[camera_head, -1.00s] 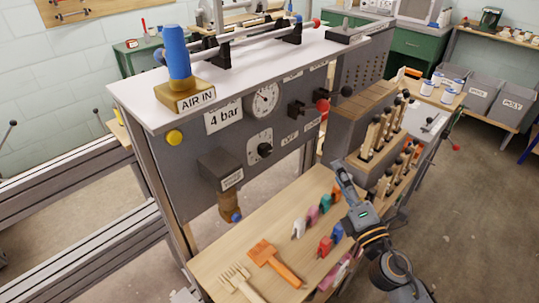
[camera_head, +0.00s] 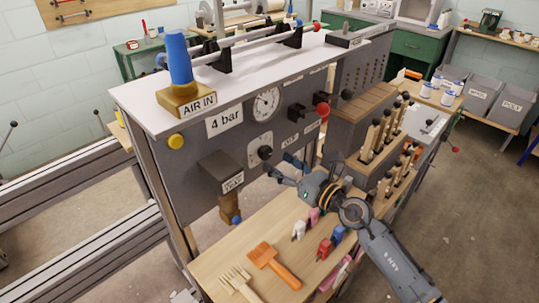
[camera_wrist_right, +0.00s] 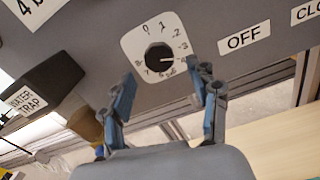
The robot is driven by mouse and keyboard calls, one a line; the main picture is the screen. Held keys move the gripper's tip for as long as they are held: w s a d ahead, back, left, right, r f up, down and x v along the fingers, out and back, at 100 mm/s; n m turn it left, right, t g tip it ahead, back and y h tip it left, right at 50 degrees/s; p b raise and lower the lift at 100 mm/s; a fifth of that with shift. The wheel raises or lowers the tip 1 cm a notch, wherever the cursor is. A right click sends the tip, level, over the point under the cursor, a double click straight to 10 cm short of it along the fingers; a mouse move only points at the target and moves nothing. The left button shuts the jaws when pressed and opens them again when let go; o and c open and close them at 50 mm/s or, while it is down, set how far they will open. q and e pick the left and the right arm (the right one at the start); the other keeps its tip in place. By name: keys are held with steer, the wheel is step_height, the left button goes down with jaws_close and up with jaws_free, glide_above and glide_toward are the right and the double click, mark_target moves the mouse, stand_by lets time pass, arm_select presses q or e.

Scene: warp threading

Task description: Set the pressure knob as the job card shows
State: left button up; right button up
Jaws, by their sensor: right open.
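The black pressure knob (camera_head: 265,152) sits on a pale dial plate on the front of the grey panel. In the right wrist view the knob (camera_wrist_right: 158,58) is ringed by numbers starting at 0; its small light mark points to the right, around the 3 to 4 side, too small to read exactly. The job card (camera_head: 224,121) reads "4 bar". My right gripper (camera_head: 281,164) is open and empty, just in front of the panel and below right of the knob. In the wrist view its fingertips (camera_wrist_right: 163,76) are spread either side of the knob, apart from it. My left gripper is not in view.
A round gauge (camera_head: 266,102) is above the knob; its needle is too small to read. The water trap box (camera_head: 222,171) juts out at lower left. A red-ball lever (camera_head: 322,108) stands at right. The wooden bench (camera_head: 215,266) below holds a brush, comb and clips.

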mark_target(268, 156)
steer(key=shift+x, duration=2.2)
steer(key=shift+c, duration=0.3)
